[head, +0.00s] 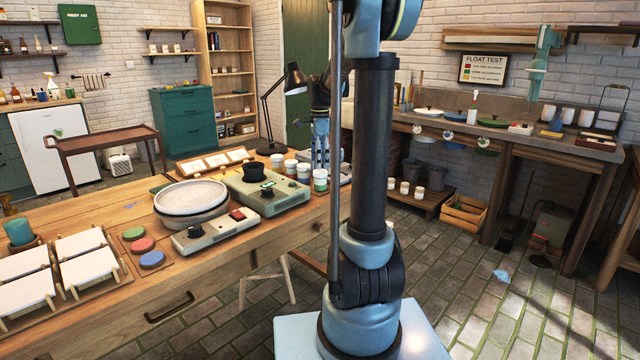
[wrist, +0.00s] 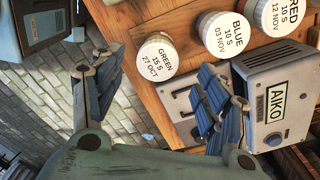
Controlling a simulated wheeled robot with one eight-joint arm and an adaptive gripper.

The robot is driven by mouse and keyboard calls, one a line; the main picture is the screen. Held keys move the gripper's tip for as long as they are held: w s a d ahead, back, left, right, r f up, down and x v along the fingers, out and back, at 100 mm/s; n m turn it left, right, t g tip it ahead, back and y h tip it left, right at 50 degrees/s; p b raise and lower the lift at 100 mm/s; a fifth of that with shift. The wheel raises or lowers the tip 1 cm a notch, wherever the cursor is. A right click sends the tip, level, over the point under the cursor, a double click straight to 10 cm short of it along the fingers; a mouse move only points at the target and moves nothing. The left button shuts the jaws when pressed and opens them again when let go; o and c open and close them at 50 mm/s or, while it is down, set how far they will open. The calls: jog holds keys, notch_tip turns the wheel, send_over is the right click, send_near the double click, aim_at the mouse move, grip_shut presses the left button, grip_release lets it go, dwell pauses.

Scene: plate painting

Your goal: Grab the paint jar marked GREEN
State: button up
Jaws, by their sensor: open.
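The jar marked GREEN (wrist: 157,56) shows its white lid in the wrist view, reading "GREEN 15 S 27 OCT". It stands near the edge of the wooden table. In the head view, a white jar with a green band (head: 320,181) stands at the near end of the jar row, apparently the same one. My gripper (wrist: 158,92) is open, its fingers apart and the lid in view between and beyond them. Nothing is held. In the head view my gripper (head: 320,145) hangs above the jars, partly hidden by my arm.
Jars marked BLUE (wrist: 223,33) and RED (wrist: 285,10) stand in line beside GREEN. A green scale (head: 265,187) stands left of the jars. Open floor lies beyond the table edge.

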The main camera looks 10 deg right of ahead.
aim_at(320, 171)
jog(key=shift+s+f, duration=0.1)
jog(key=shift+f, duration=2.55)
jog(key=c, duration=1.3)
